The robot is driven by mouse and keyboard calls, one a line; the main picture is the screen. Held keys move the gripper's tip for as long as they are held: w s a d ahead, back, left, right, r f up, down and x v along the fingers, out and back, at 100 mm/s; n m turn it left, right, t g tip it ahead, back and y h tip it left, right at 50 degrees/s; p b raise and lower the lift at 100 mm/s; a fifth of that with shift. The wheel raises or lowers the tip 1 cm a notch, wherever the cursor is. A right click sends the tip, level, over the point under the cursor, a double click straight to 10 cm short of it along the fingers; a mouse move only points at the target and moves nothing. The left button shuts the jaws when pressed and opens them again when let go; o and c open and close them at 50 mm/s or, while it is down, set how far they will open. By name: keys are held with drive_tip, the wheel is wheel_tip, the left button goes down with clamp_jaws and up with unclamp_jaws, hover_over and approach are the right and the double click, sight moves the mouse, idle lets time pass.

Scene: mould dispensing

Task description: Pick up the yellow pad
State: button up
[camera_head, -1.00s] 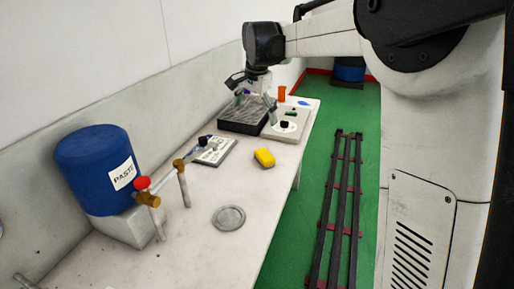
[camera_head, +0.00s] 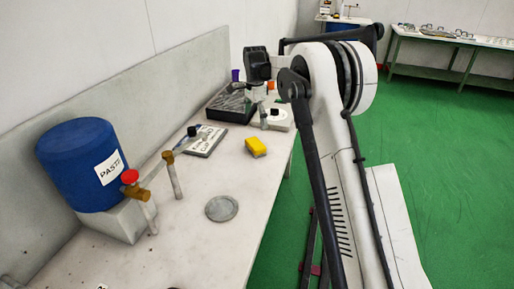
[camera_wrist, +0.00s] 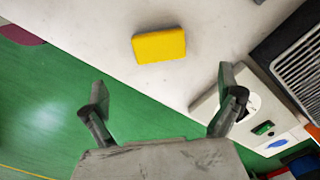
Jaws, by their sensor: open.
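The yellow pad (camera_head: 256,147) is a small yellow block lying flat on the pale worktop near its right edge. In the wrist view the yellow pad (camera_wrist: 159,46) shows at the top centre, beyond my fingertips and apart from them. My gripper (camera_wrist: 160,95) has its two fingers spread wide with nothing between them. In the head view my gripper (camera_head: 258,95) is above the dark tray and pale board, farther back along the worktop than the pad. Its fingers are small and partly hidden there.
A dark ribbed tray (camera_head: 217,110) and a pale board (camera_head: 283,124) stand behind the pad. The worktop around the pad is clear.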

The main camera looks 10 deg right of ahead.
sight(256, 143)
wheel_tip(256, 143, down, 12)
drive_tip(key=shift+b, duration=0.35)
drive_tip(key=shift+c, duration=0.5)
drive_tip(key=c, duration=1.3)
drive_tip(key=shift+o, duration=0.2)
drive_tip(key=shift+r, duration=0.15)
drive_tip(key=r, duration=0.4)
drive_tip(key=shift+s+a+r, duration=0.15)
drive_tip(key=shift+a+r, duration=0.05)
drive_tip(key=s+a+r, duration=0.6)
drive_tip(key=a, duration=0.3)
drive_tip(key=shift+a+r+p, duration=0.2)
drive_tip(key=shift+a+p, duration=0.1)
drive_tip(key=shift+p, duration=0.05)
